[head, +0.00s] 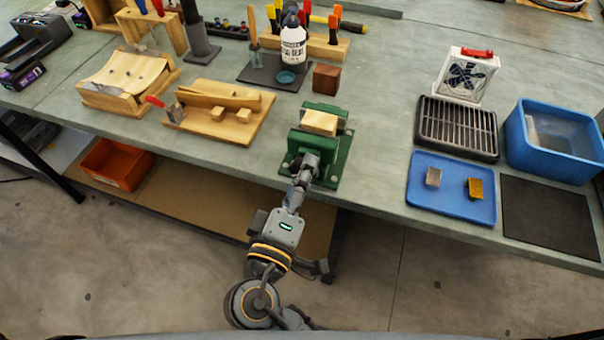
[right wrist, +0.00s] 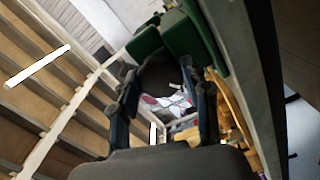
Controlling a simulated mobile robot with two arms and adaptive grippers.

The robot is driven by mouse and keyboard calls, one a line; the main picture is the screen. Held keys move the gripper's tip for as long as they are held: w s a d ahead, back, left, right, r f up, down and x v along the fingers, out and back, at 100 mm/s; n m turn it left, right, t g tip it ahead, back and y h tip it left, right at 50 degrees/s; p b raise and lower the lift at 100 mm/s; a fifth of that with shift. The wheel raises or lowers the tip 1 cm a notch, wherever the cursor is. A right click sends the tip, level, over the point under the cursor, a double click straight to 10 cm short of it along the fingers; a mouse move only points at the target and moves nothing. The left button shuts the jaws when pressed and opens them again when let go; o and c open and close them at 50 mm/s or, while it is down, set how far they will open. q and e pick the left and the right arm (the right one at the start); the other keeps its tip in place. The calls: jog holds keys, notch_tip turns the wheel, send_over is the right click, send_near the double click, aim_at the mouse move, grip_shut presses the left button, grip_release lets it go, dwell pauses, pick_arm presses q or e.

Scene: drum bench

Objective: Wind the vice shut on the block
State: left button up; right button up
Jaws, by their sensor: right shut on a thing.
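The green vice (head: 328,168) is fixed at the front edge of the bench. A pale wooden block (head: 319,122) sits at the top of the vice, at its jaws; I cannot tell whether both jaws touch it. My right gripper (head: 305,165) reaches up from the floor side to the front of the vice and is shut on its handle. The handle is mostly hidden by the gripper in the head view. In the right wrist view, the fingers (right wrist: 162,100) stand either side of a dark round part, with the green vice (right wrist: 185,40) just beyond. My left gripper is not in view.
Left of the vice is a wooden board (head: 240,128) with small blocks. A brown cube (head: 326,78) and a white bottle (head: 293,45) stand behind. To the right are a blue tray (head: 450,208), a dark rack (head: 458,153) and a blue tub (head: 515,140). Bench between vice and tray is clear.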

jog(key=o, duration=1.2)
jog(key=shift+f, duration=0.15)
jog(key=shift+c, duration=0.2)
jog(key=v, duration=0.8)
